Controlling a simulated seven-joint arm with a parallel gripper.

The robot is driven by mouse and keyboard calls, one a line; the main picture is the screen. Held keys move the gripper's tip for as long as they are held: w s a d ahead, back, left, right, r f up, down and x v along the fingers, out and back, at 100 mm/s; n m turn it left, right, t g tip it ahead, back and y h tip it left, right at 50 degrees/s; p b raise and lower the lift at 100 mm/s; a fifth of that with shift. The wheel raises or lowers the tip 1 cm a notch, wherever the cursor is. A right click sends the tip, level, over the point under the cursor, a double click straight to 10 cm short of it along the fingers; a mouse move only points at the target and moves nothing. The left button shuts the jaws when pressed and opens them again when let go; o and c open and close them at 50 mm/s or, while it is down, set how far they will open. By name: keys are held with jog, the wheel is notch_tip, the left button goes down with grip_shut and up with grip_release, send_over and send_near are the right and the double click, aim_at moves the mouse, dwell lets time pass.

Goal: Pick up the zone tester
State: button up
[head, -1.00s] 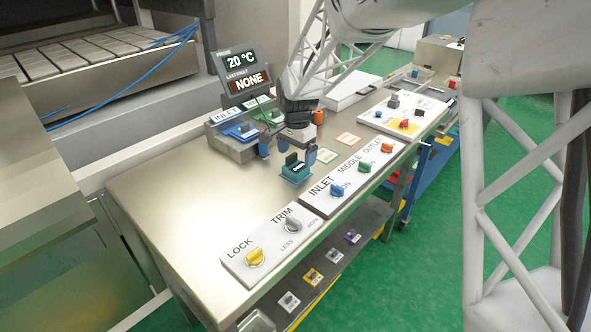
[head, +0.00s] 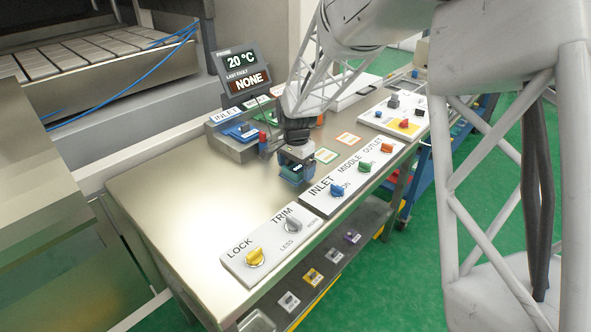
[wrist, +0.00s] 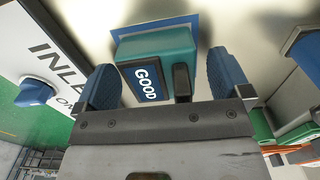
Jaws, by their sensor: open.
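The zone tester, a teal box with a dark grip and a screen reading GOOD, fills the upper middle of the wrist view (wrist: 180,44). It sits on a blue pad (wrist: 188,20) on the steel bench. In the head view the tester (head: 291,176) is mostly hidden under my gripper. My gripper (wrist: 163,72) is open, with one blue-padded finger on each side of the tester. Whether either finger touches it I cannot tell.
The white INLET/MIDDLE/OUTLET knob panel (head: 322,205) lies close beside the tester. The LOCK/TRIM panel (head: 272,262) is nearer the front. A display (head: 241,70) reads 20 °C and NONE, with a grey labelled block (head: 238,146) below it. The bench's left part is clear.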

aim_at(297, 167)
jog(key=shift+f, duration=0.1)
jog(key=shift+c, duration=0.2)
jog(key=c, duration=1.1)
jog(key=shift+r, duration=0.2)
jog(key=shift+r, duration=0.5)
jog(key=shift+s+d+r, duration=0.1)
jog(key=shift+s+r, duration=0.1)
jog(key=shift+r, duration=0.4)
jog(key=shift+s+r, duration=0.2)
jog(key=shift+r, duration=0.35)
jog(key=s+d, duration=0.1)
jog(key=s, duration=0.4)
jog(key=s+d+r, duration=0.1)
jog(key=s, duration=0.4)
jog(key=s+d, duration=0.1)
jog(key=s, duration=0.4)
jog(key=shift+r, duration=0.15)
